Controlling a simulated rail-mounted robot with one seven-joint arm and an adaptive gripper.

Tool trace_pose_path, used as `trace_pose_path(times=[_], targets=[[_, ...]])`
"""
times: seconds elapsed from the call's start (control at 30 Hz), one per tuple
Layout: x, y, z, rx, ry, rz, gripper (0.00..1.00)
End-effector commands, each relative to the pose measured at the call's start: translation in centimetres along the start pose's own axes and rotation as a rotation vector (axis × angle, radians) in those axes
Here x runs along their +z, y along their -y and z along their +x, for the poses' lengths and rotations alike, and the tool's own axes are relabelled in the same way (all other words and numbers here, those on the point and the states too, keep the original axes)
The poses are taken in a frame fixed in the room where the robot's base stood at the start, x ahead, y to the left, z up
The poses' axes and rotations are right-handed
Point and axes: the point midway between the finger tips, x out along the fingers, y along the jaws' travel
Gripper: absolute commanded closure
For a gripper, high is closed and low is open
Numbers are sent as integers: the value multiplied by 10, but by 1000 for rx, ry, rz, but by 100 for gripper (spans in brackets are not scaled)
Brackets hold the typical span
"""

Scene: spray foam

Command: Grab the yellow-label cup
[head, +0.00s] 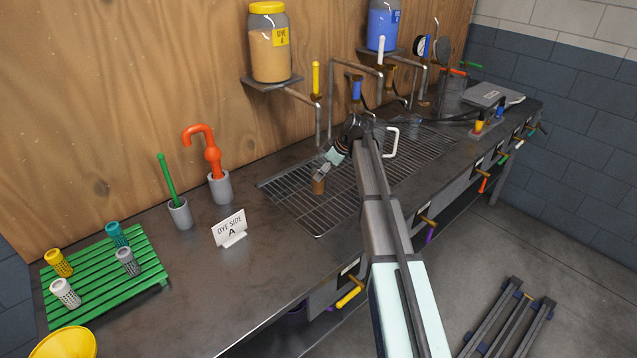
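A small brown cup-like object (318,186) stands at the left part of the metal grate, right under the tip of my gripper (325,170). No label can be made out on it at this size. My gripper points down and left at it. I cannot tell whether the fingers touch it or whether they are open or shut. A yellow perforated cup (58,262) stands on the green slatted rack (100,271) at the left, beside a teal cup (116,234), a grey cup (128,262) and a white cup (65,293).
A "DYE SIDE A" sign (230,229) stands left of the grate (290,188). Behind it are grey holders with a green stick (167,180) and a red hooked tool (210,155). A jar with a yellow lid (270,45) sits on a wall shelf. A yellow funnel (66,343) is at front left.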

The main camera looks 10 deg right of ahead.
Motion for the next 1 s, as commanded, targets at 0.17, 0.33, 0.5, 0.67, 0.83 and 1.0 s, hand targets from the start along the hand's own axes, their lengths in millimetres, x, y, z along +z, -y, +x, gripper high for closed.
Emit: trace_pose_path(times=[0.17,0.33,0.5,0.67,0.83,1.0], targets=[[-2,4,21,-2,1,0,23],[-1,3,39,-1,0,0,23],[0,3,41,0,0,0,23],[0,3,41,0,0,0,58],[0,3,41,0,0,0,92],[0,3,41,0,0,0,92]])
